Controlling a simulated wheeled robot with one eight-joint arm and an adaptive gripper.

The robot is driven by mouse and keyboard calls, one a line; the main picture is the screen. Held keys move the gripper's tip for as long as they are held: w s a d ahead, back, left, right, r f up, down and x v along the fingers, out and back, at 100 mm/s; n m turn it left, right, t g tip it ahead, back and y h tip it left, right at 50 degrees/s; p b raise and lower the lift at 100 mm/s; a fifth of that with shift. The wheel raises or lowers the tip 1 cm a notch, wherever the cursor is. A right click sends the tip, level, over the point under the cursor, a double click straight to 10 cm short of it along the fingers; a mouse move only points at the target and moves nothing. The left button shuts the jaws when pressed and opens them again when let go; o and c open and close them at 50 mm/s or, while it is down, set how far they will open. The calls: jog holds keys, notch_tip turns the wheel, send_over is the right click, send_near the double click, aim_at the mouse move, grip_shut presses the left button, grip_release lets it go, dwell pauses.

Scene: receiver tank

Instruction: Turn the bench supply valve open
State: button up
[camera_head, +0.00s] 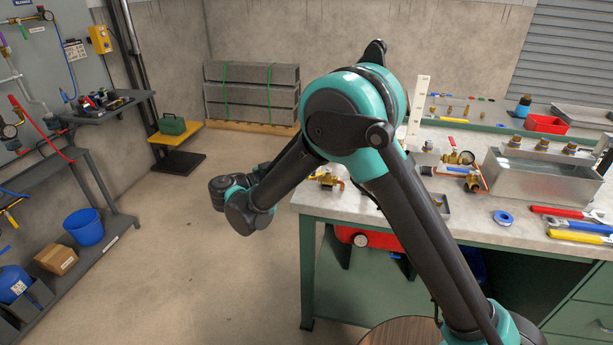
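The workbench (400,212) stands on the right with brass pipework on its grey top. A brass valve fitting (328,181) with orange-coloured pipe sits near the bench's left edge, partly hidden by my arm. Farther right, a brass assembly (462,158) carries a round gauge, copper pipe and a small red part. I cannot tell which is the bench supply valve, or its handle position. My arm bends down to the left, and its wrist hangs over open floor left of the bench. My gripper's fingers cannot be seen; the forearm and wrist hide that area.
A metal water tank (541,178) with brass fittings on top stands on the bench. Wrenches (578,224), blue tape (507,218) and a red bin (546,123) are also there. A red tank (367,238) is beneath. A shelf rack stands left; the floor between is clear.

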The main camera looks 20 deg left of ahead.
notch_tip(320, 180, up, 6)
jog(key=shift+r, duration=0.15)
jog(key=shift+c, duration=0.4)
